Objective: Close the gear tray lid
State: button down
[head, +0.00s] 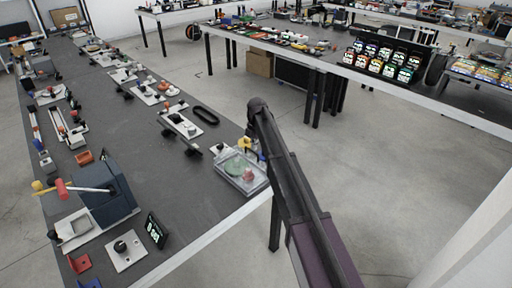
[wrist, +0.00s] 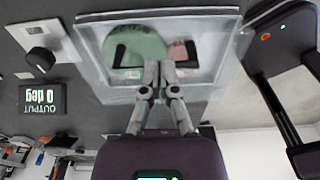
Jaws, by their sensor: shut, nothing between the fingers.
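The gear tray (head: 230,182) is a clear, shallow box at the front right corner of the dark workbench, in the head view. A green gear (head: 237,165) and a smaller red part (head: 248,175) show inside. In the wrist view the tray (wrist: 90,62) appears at the top, with the green gear (wrist: 135,45) and red part (wrist: 178,52) behind clear plastic. I cannot tell the lid's angle from these frames. My gripper (wrist: 160,68) is shut and empty, its fingertips in front of the tray's edge. Contact is unclear. My arm mostly hides the gripper in the head view.
An output display (head: 157,231) and a white plate with a black knob (head: 124,249) stand left of the tray. A blue-grey box (head: 105,190) with a lever is further left. A black oval ring (head: 206,115) lies behind the tray. Open floor is to the right.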

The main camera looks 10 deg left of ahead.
jog(key=shift+r, duration=0.2)
jog(key=r+p, duration=0.2)
jog(key=p, duration=0.1)
jog(key=r+p, duration=0.1)
jog(key=r, duration=0.1)
jog(key=shift+s+a+r+p, duration=0.1)
jog(key=shift+s+a+p, duration=0.15)
jog(key=shift+s+p, duration=0.05)
jog(key=w+d+r+p, duration=0.3)
jog(key=w+r+p, duration=0.1)
jog(key=r+p, duration=0.3)
jog(key=shift+d+r+p, duration=0.25)
jog(key=shift+r+p, duration=0.05)
jog(key=shift+w, duration=0.1)
jog(key=s+d+m, duration=0.8)
jog(key=s+m, duration=0.1)
jog(key=s, duration=0.3)
jog(key=s+d+m, duration=0.9)
jog(key=s, duration=0.4)
jog(key=s+d+m, duration=0.8)
jog(key=s+m, duration=0.2)
jog(key=s, duration=0.3)
jog(key=shift+d+t+h, duration=0.3)
jog(key=shift+t, duration=0.1)
